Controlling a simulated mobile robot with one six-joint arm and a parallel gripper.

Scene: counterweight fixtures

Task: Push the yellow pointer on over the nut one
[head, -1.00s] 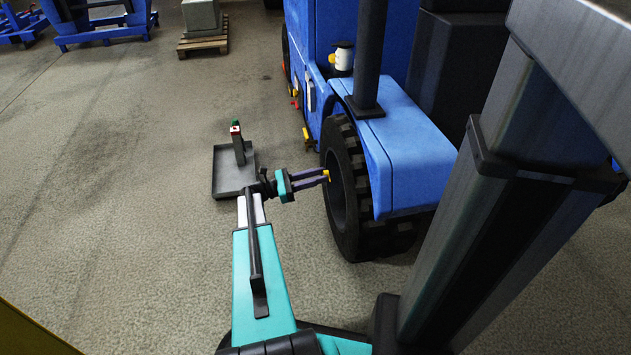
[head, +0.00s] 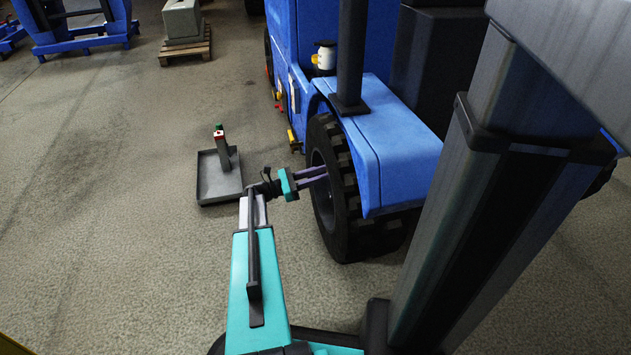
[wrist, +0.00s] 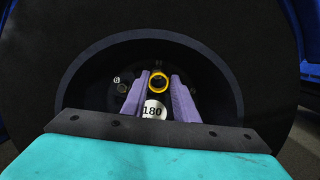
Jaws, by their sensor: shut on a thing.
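The yellow pointer (wrist: 158,82) shows as a ring between the tips of my gripper (wrist: 159,80) in the wrist view. My gripper's two purple fingers are shut on it. The ring faces the dark wheel hub (wrist: 100,97), and I cannot tell whether it is around a nut or just in front of one. One bare nut (wrist: 117,81) shows left of the fingers. A white disc marked 180 (wrist: 153,108) shows between the fingers, below the ring. In the head view my gripper (head: 325,173) reaches into the wheel (head: 345,225), and the pointer is hidden there.
The blue tractor (head: 400,145) stands right of my arm, its fender above the wheel. A grey tray (head: 214,185) with an upright post topped in red and green (head: 219,140) lies on the floor to the left. The floor (head: 120,230) further left is clear.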

